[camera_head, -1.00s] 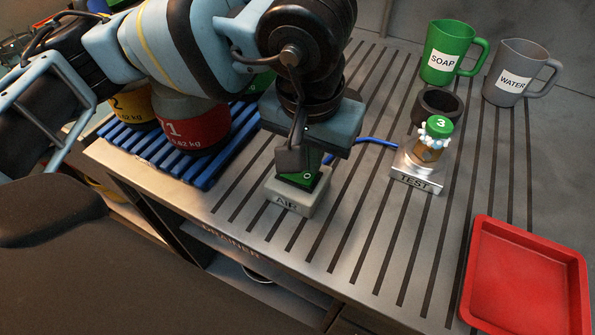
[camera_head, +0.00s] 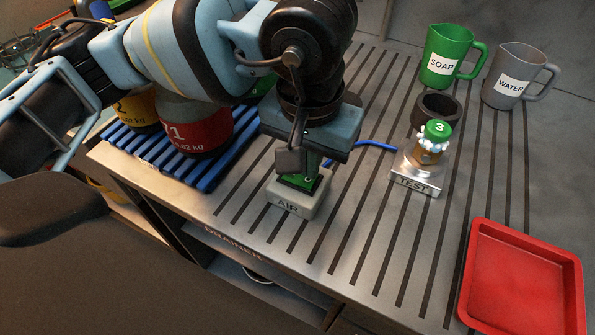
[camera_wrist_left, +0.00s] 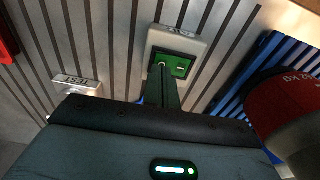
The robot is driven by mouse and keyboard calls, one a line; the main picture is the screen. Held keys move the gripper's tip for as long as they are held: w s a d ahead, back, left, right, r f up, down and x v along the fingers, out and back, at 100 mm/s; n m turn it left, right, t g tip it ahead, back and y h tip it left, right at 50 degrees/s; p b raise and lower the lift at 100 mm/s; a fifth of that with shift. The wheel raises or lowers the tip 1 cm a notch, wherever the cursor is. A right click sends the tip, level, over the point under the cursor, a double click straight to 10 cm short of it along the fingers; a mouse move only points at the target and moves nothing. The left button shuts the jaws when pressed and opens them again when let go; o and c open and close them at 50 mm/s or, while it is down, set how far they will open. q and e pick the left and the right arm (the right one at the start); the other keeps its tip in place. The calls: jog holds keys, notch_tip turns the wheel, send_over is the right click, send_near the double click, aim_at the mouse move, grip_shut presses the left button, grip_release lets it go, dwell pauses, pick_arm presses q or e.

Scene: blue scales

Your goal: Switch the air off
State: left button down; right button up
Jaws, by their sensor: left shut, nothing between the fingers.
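The AIR switch box (camera_head: 315,204) is a pale block with a green rocker (camera_head: 300,184) on top, near the drainer's front edge. In the left wrist view the box (camera_wrist_left: 196,46) shows its green rocker (camera_wrist_left: 182,67) with a round mark and a bar mark. My left gripper (camera_head: 298,178) is shut and empty, pointing down over the rocker. Its fingertips (camera_wrist_left: 161,70) overlap the round-mark side in the left wrist view; I cannot tell whether they touch it. The gripper hides part of the rocker in the head view.
A blue hose (camera_head: 370,142) runs toward the TEST stand (camera_head: 414,187), which holds a foamy green-capped valve (camera_head: 436,131). A green SOAP jug (camera_head: 438,72), grey WATER jug (camera_head: 502,95) and red tray (camera_head: 520,285) stand right. Cylinders on a blue rack (camera_head: 205,172) stand left.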

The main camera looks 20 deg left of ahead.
pick_arm(q)
jog(key=shift+s+f+g+p, duration=0.4)
jog(key=shift+f+p, duration=0.05)
jog(key=shift+w+d+r+p, duration=0.2)
jog(key=shift+w+r+p, duration=0.1)
jog(key=shift+r, duration=0.25)
jog(key=shift+w+a+r+p, duration=0.1)
jog(key=shift+w+r+p, duration=0.2)
jog(key=shift+r, duration=0.3)
jog(key=shift+s+r, duration=0.1)
jog(key=shift+r, duration=0.25)
jog(key=shift+a, duration=0.1)
pick_arm(e)
jog(key=shift+w+a+r, duration=0.1)
jog(key=shift+w+r, duration=0.75)
jog(key=shift+r, duration=0.2)
jog(key=shift+s, duration=0.15)
